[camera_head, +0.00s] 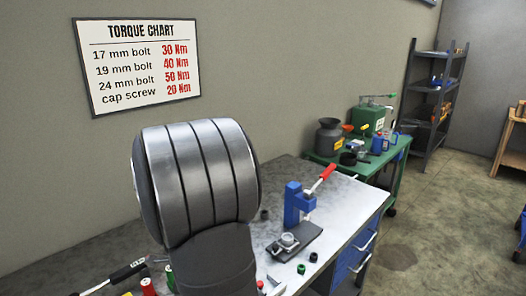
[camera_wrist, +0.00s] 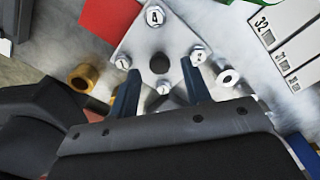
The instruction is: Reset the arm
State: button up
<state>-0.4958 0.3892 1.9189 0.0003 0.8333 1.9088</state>
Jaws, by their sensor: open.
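My gripper (camera_wrist: 158,92) shows in the wrist view with two dark blue fingers spread apart and nothing between them. In the head view a large grey rounded link of my arm fills the centre-left, and my gripper is hidden there.
A workbench (camera_head: 345,194) holds a blue press (camera_head: 297,203) with a red handle and small loose parts. A green cart (camera_head: 390,158) stands behind, and a torque chart (camera_head: 137,62) hangs on the wall.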

jog(key=shift+f, duration=0.9)
jog(key=shift+r, duration=2.1)
